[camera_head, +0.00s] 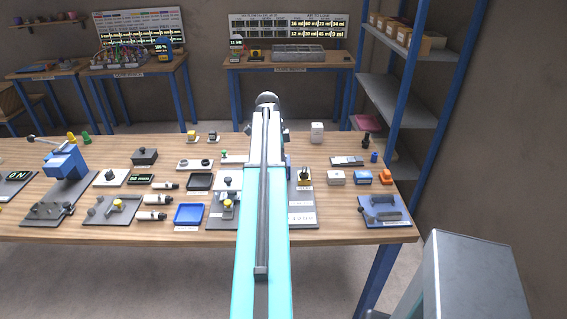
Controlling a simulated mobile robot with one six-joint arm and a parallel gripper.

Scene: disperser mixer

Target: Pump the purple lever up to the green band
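I cannot make out a purple lever or a green band in the head view. My own white and cyan arm reaches over the middle of the workbench (330,228) and covers part of a grey panel (305,207) with small devices and labels. The lever may be behind the arm, but I cannot tell. My gripper does not show; only the arm links and a rounded joint at their far end are visible.
Left of the arm are a blue tray (189,214), a black tray (200,181) and a blue lever press (65,163). On the right are small boxes and a blue plate with a handle (382,211). A metal shelf (391,100) stands behind the bench's right end.

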